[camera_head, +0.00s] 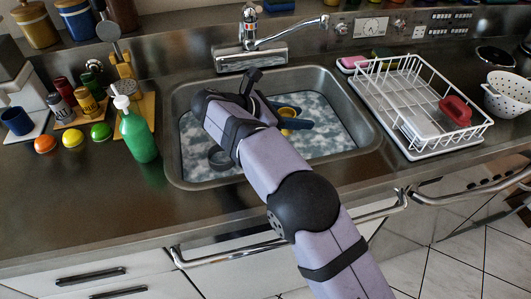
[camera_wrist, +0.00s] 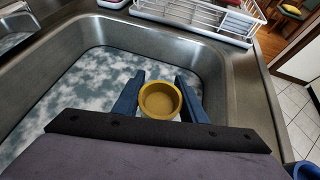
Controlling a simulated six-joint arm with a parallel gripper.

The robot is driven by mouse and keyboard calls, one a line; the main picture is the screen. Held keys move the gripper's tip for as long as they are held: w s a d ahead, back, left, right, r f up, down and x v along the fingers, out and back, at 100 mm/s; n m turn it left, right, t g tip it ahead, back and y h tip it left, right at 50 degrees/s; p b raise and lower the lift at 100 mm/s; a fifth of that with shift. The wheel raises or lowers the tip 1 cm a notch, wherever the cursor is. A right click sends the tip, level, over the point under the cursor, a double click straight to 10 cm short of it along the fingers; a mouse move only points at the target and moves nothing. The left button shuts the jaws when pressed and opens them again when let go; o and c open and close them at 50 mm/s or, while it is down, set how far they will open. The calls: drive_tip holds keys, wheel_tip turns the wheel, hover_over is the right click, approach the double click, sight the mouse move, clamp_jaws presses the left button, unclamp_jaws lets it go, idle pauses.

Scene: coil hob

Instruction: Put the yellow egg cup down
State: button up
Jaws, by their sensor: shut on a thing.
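The yellow egg cup (camera_wrist: 159,100) is between the two blue fingers of my gripper (camera_wrist: 160,102) in the wrist view. The fingers are shut on it, and its round open mouth faces the wrist camera. In the head view the egg cup (camera_head: 289,111) shows in small part beside the blue fingers (camera_head: 293,122), over the right part of the sink. The sink (camera_head: 176,172) holds cloudy, foamy water. I cannot tell whether the cup's base touches anything. My arm hides part of the sink.
A dark round thing (camera_head: 220,158) is in the sink at left. A white dish rack (camera_head: 411,98) with a red item (camera_head: 455,110) stands right of the sink. A green bottle (camera_head: 138,132) stands on the left counter. The tap (camera_head: 252,50) is behind the sink.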

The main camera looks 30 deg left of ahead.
drive_tip(key=shift+s+a+f+m+h, duration=0.15)
drive_tip(key=shift+a+f, duration=0.1)
drive_tip(key=shift+f, duration=0.55)
drive_tip(key=shift+s+a+f+m+h, duration=0.15)
drive_tip(key=shift+a+f, duration=0.1)
drive_tip(key=shift+f, duration=0.5)
drive_tip(key=shift+w+f, duration=0.1)
drive_tip(key=shift+f, duration=4.9)
drive_tip(key=shift+f+b, duration=0.3)
drive_tip(key=shift+f, duration=0.1)
drive_tip(key=shift+d+f, duration=0.1)
drive_tip(key=shift+f, duration=0.1)
drive_tip(key=o, duration=1.1)
drive_tip(key=shift+f, duration=0.1)
